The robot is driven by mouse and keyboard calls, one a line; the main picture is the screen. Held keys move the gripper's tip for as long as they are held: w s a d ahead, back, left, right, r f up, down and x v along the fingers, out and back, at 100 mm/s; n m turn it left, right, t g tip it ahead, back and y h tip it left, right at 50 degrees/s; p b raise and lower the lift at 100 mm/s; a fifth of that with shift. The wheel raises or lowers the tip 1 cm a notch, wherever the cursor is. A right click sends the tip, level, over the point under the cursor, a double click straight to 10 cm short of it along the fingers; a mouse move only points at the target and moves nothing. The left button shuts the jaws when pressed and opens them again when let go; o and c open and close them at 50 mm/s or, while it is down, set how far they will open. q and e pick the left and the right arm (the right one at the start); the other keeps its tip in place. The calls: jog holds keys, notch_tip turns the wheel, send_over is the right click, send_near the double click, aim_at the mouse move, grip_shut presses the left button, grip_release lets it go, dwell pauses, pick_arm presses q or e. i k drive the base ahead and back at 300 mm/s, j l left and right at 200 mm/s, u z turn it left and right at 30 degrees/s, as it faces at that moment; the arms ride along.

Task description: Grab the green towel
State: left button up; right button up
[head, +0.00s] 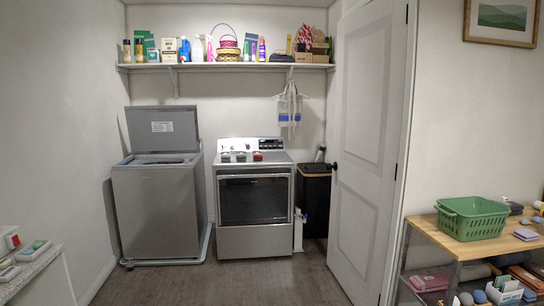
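I cannot make out a green towel for certain. Several small items lie on top of the dryer; one looks greenish (226,157) and one reddish (257,156), too small to identify. The green basket (472,218) stands on the wooden table at the right, and its inside is mostly hidden. The top-load washer (158,210) stands at the left with its lid (162,130) raised; the inside of its drum is hidden. Neither of my grippers is in view.
The dryer (254,202) has its door shut. A shelf (230,66) with bottles and baskets hangs above. A white door (366,140) stands open beside a dark bin (315,200). A counter (30,272) is at lower left. The middle floor (225,283) is clear.

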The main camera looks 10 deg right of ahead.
aim_at(241, 156)
jog(key=i+z, duration=0.25)
jog(key=i, duration=2.95)
